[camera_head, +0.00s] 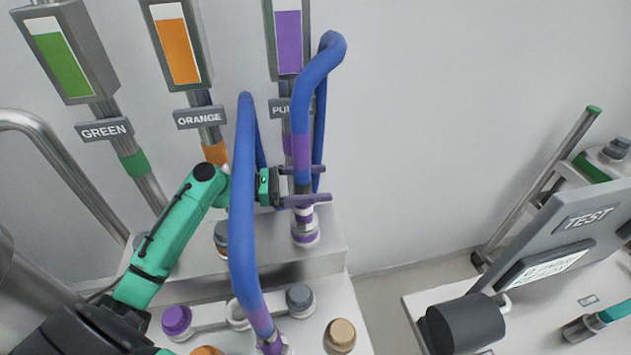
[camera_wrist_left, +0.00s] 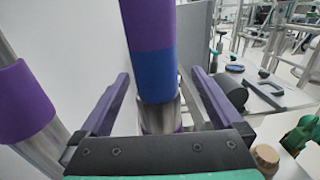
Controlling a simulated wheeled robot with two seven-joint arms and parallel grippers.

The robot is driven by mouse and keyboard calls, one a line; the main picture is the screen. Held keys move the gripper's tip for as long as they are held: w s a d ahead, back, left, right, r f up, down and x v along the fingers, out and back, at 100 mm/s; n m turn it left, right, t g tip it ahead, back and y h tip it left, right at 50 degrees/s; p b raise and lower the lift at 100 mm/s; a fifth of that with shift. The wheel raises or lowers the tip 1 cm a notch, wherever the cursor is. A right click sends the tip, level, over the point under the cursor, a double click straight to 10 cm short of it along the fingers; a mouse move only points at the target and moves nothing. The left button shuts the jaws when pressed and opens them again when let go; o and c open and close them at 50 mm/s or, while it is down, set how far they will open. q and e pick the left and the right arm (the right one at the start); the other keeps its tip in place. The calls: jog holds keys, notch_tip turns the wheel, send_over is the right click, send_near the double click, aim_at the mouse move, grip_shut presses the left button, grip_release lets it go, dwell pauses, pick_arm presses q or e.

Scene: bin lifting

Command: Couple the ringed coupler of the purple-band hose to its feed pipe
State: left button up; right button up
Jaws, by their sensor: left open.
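A blue hose (camera_head: 318,70) loops over at the upper right. Its purple band (camera_head: 302,152) sits above a metal coupler, which also shows in the left wrist view (camera_wrist_left: 160,116). Below it, a fitting with white and purple rings (camera_head: 305,232) stands on the grey ledge. My left gripper (camera_head: 306,186) is open, its purple fingers on either side of the coupler; I cannot tell whether they touch it. The purple feed pipe hangs behind under its gauge (camera_head: 289,42), partly hidden by the hose. Its purple band shows in the left wrist view (camera_wrist_left: 25,100). My right gripper is not in view.
A second blue hose (camera_head: 243,200) with a purple-banded lower end (camera_head: 260,318) crosses in front of my left arm. The green (camera_head: 60,62) and orange (camera_head: 178,50) gauges are at left. Several caps lie in front. The TEST stand (camera_head: 570,225) is at right.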

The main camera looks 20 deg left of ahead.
pick_arm(q)
notch_tip(320, 180, up, 8)
jog(key=p, duration=0.1)
jog(key=shift+p, duration=0.4)
jog(key=shift+f, duration=0.15)
dwell(0.6)
